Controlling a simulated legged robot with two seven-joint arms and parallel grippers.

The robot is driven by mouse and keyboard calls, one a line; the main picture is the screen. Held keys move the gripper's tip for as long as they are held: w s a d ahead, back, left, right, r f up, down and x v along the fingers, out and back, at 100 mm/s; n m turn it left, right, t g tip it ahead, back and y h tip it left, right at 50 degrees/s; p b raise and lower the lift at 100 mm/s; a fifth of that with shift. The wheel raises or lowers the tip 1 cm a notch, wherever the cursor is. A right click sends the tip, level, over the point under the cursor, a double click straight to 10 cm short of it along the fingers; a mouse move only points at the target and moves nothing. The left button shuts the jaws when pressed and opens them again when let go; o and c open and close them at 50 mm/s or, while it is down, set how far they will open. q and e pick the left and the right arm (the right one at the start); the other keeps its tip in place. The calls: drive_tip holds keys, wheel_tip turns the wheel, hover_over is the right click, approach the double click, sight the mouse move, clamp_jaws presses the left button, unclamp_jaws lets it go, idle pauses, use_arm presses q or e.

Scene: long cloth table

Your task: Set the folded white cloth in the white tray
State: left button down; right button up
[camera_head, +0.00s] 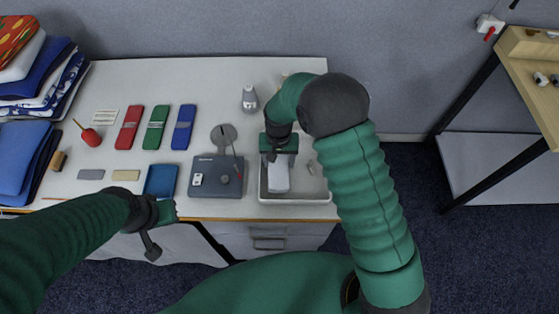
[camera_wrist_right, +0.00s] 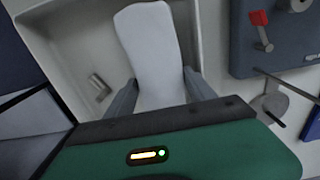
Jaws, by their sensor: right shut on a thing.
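The folded white cloth (camera_head: 278,176) is held by my right gripper (camera_head: 276,157), over the inside of the white tray (camera_head: 295,200). In the right wrist view the cloth (camera_wrist_right: 150,45) lies between the two fingers of the right gripper (camera_wrist_right: 158,95), with the tray (camera_wrist_right: 62,32) around and below it. I cannot tell whether the cloth touches the tray floor. My left gripper (camera_head: 158,232) is in front of the table's front edge, away from the cloth, and its jaws are not clear.
A small metal piece (camera_head: 311,168) lies in the tray. A dark grey device (camera_head: 216,180) stands just left of the tray. Red (camera_head: 128,127), green (camera_head: 155,128) and blue (camera_head: 183,127) cases lie further left. Folded fabrics (camera_head: 28,150) are stacked at the far left.

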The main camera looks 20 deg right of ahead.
drive_tip(key=shift+w+d+f, duration=0.1)
drive_tip(key=shift+w+f, duration=0.05)
drive_tip(key=shift+f, duration=0.5)
drive_tip(key=shift+d, duration=0.1)
drive_tip(key=shift+c, duration=0.8)
drive_tip(key=shift+s+r, duration=0.1)
drive_tip(key=shift+s, duration=0.15)
drive_tip(key=o, duration=1.6)
drive_tip(key=shift+w, duration=0.1)
